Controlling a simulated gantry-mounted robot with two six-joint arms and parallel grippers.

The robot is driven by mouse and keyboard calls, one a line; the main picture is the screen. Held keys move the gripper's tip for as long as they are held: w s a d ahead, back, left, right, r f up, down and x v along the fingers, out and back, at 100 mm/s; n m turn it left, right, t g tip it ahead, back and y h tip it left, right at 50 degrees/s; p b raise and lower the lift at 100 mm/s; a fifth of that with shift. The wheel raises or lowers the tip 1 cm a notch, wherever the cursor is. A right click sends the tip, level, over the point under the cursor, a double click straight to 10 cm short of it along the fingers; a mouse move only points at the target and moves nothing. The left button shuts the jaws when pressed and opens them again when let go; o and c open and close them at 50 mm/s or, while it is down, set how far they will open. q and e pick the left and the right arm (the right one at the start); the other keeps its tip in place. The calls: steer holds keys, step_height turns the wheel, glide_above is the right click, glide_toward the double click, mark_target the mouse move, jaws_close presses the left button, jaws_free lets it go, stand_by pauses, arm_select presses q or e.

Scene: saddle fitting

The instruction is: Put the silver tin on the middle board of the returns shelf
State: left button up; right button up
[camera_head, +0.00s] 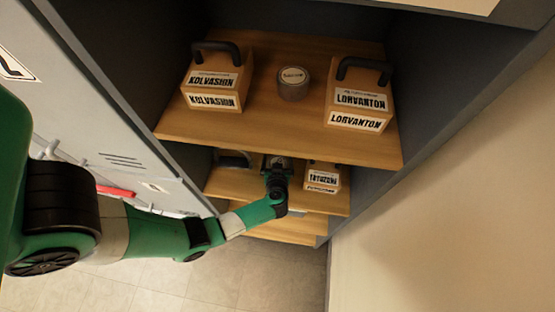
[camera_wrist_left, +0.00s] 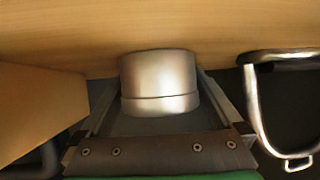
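The silver tin (camera_wrist_left: 158,82) is between the two fingers of my left gripper (camera_wrist_left: 160,90) in the left wrist view, with a finger close against each side. A wooden board surface (camera_wrist_left: 60,30) shows right beside the tin; I cannot tell whether they touch. In the head view my left gripper (camera_head: 278,172) reaches in at the middle board (camera_head: 235,182) of the returns shelf, and the tin is mostly hidden there by the gripper. My right gripper is in neither view.
The top board (camera_head: 270,125) holds a KOLVASHIN box (camera_head: 215,82), a round tin (camera_head: 293,82) and a LORVANTON box (camera_head: 358,98). On the middle board, a labelled box (camera_head: 322,178) stands right of the gripper and a dark object (camera_head: 232,158) left. A metal handle (camera_wrist_left: 252,105) shows in the wrist view.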

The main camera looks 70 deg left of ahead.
arm_select(q)
steer(key=shift+r, duration=0.1)
steer(key=shift+d+r, duration=0.25)
steer(key=p+v, duration=0.3)
steer(key=v, duration=0.7)
steer(key=shift+s+d+r+p, duration=0.1)
steer(key=shift+d+p, duration=0.1)
steer(key=shift+p, duration=0.1)
steer(key=shift+s+d+r, duration=0.15)
steer(key=shift+s+d, duration=0.05)
steer(key=shift+d, duration=0.2)
